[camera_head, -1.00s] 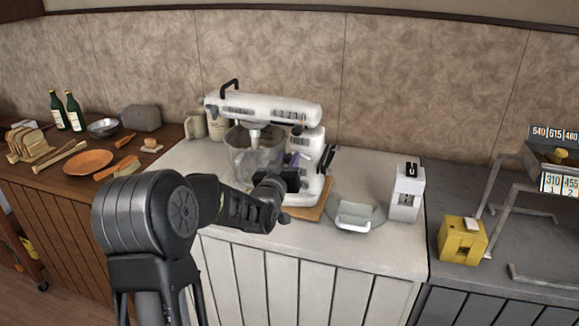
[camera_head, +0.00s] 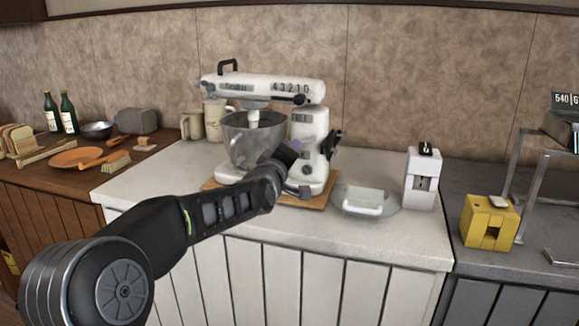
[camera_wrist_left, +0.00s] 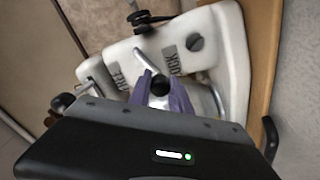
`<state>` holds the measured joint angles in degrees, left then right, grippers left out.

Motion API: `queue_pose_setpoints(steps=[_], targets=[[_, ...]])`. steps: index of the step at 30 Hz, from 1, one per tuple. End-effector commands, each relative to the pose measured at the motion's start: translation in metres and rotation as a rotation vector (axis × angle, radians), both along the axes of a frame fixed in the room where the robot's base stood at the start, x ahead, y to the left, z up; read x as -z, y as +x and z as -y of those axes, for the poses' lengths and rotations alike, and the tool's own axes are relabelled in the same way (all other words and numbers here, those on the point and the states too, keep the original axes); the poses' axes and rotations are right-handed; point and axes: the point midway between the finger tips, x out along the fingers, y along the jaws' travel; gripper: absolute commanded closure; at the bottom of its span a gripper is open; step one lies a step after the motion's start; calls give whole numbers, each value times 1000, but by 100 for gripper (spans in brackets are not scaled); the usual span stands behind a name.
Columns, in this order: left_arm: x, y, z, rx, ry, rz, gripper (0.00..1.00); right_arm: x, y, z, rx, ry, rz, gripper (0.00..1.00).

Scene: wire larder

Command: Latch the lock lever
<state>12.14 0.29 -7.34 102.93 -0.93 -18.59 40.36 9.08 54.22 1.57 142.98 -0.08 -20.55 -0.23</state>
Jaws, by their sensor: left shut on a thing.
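The lock lever, a thin metal rod with a black knob (camera_wrist_left: 160,86), lies between these words. My left gripper (camera_wrist_left: 162,97) has its purple fingers shut on either side of the knob. In the head view the gripper (camera_head: 293,150) is against the mixer's front, and the arm hides part of the body and base. My right gripper is not in view.
A glass plate with a white-handled piece (camera_head: 365,202) lies right of the mixer. A white box-shaped device (camera_head: 422,180) and a yellow block (camera_head: 488,222) stand farther right. Mugs (camera_head: 214,122) stand behind the bowl. The front strip of the white counter (camera_head: 330,238) is clear.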

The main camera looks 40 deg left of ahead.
Motion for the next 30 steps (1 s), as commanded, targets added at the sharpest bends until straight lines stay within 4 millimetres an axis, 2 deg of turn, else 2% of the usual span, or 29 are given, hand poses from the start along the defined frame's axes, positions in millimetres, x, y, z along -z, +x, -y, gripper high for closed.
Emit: queue_pose_setpoints(steps=[1,6,20,21,28,30], targets=[[7,0,0,0,-21,6,100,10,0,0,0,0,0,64],[7,0,1,0,-74,23,100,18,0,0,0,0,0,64],[5,1,2,-1,-95,28,100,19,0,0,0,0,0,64],[6,1,2,-1,-94,28,75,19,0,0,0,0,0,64],[5,1,2,-1,-93,29,56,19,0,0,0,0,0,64],[5,1,2,-1,-92,30,54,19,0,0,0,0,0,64]])
